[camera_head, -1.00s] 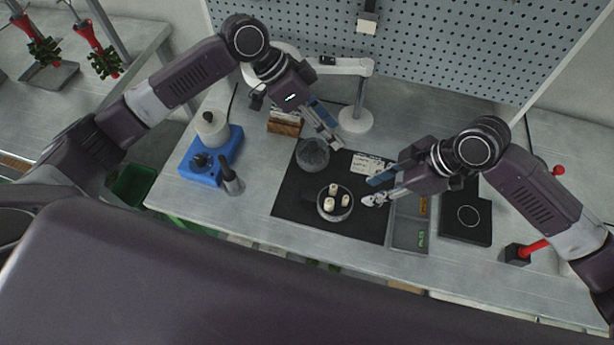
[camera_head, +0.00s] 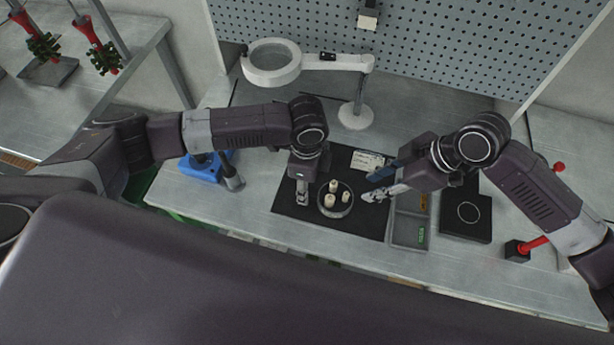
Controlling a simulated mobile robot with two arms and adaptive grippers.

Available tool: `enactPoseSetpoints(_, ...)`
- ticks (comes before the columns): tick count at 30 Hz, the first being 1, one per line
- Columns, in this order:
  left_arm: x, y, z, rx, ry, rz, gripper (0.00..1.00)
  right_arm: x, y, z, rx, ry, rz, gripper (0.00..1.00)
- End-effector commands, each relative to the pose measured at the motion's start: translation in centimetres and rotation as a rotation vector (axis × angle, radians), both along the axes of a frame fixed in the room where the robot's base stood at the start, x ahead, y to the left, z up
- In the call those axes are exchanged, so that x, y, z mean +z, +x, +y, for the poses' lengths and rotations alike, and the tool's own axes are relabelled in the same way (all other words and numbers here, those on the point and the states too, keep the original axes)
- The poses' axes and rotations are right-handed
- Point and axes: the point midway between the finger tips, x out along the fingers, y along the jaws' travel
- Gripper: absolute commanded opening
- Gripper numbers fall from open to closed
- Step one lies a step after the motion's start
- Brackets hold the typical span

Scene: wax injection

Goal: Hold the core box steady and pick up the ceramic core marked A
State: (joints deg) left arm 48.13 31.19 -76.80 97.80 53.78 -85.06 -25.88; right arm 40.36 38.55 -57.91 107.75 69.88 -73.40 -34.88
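A round clear-walled core box (camera_head: 335,212) stands on the black mat (camera_head: 284,201) and holds several small cream ceramic cores (camera_head: 331,200). The letters on the cores are too small to read. My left gripper (camera_head: 302,199) points down over the mat, just left of the box; its fingers are foreshortened, so its opening is unclear. My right gripper (camera_head: 371,197) points left, a little right of the box. Its fingertips are close to the rim, but I cannot tell whether they touch it or how far they are open. No core shows in either gripper.
A white label card (camera_head: 367,161) lies at the back of the mat. A grey tray (camera_head: 408,233) and a black plate (camera_head: 465,216) are to the right. A blue device (camera_head: 202,170) stands left, partly behind my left arm. A magnifier lamp (camera_head: 272,62) stands behind.

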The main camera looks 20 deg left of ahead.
Motion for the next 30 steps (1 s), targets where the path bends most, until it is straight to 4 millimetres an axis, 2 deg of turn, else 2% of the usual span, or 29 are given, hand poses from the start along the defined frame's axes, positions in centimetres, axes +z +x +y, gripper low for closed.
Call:
enactPoseSetpoints(6,-1.9,0.0,0.0,0.001,0.000,0.000,0.41,0.0,0.0,0.0,0.000,0.000,0.000,0.29)
enactPoseSetpoints(15,-2.1,0.0,0.0,0.001,-0.001,-0.001,0.41,0.0,0.0,0.0,0.000,0.000,0.000,0.29)
enactPoseSetpoints(26,-2.1,0.0,0.0,0.001,-0.001,0.000,0.01,0.0,0.0,0.0,0.000,0.000,0.000,0.29)
enactPoseSetpoints(30,-2.1,0.0,0.0,0.001,-0.001,0.000,0.00,0.0,0.0,0.0,0.000,0.000,0.000,0.29)
